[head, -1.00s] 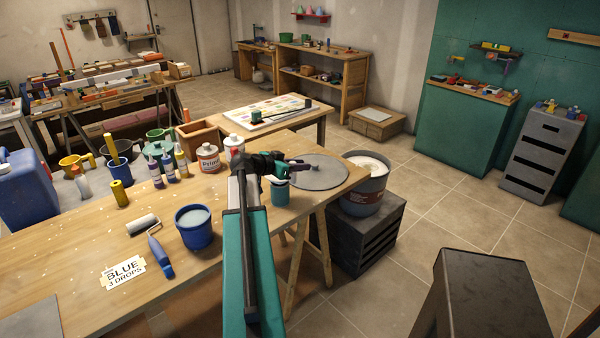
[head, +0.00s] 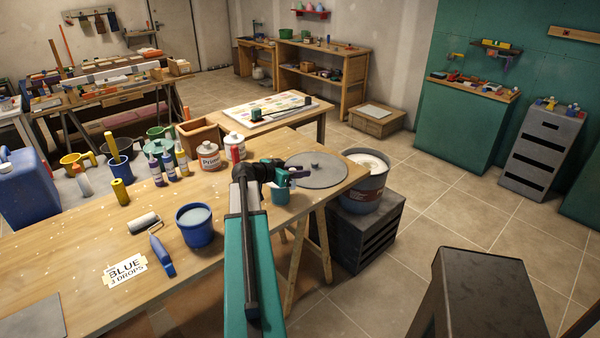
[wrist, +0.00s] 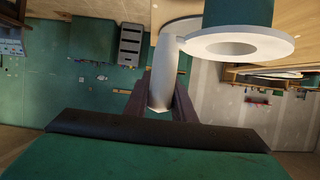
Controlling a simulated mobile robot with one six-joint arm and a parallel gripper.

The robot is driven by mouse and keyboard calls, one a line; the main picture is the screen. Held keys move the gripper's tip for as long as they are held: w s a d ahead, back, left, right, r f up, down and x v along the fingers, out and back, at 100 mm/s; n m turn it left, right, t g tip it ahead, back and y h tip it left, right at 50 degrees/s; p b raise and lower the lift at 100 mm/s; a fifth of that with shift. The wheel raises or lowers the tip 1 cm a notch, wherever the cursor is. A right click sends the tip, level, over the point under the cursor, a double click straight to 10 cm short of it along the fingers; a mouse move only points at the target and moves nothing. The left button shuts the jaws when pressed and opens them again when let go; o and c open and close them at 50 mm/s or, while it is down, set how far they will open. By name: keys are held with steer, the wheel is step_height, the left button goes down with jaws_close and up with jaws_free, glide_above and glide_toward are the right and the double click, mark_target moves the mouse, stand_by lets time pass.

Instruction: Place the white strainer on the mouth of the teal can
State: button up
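The teal can (head: 281,194) stands near the right end of the workbench, and it also shows at the top of the wrist view (wrist: 238,12), which is upside down. The white strainer (wrist: 266,48) is a flat ring with a round opening, lying level over the can's mouth. I cannot tell whether it rests on the rim or hovers just above it. Its pale handle (wrist: 163,75) runs between the two dark fingers of my gripper (wrist: 160,92), which close against its sides. In the head view my gripper (head: 290,174) is beside the can's top and hides its mouth.
A round grey lid (head: 325,172) lies just right of the can. Left of my arm stand a red-labelled white can (head: 234,150), a Primer tin (head: 209,157), several bottles and a blue pot (head: 195,228). A large bucket (head: 365,188) stands on a dark crate beyond the bench end.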

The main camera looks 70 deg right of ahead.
steer(key=o, duration=0.3)
steer(key=shift+r, duration=0.2)
steer(key=b+v, duration=0.3)
steer(key=v, duration=0.9)
steer(key=shift+s, duration=0.1)
stand_by(0.6)
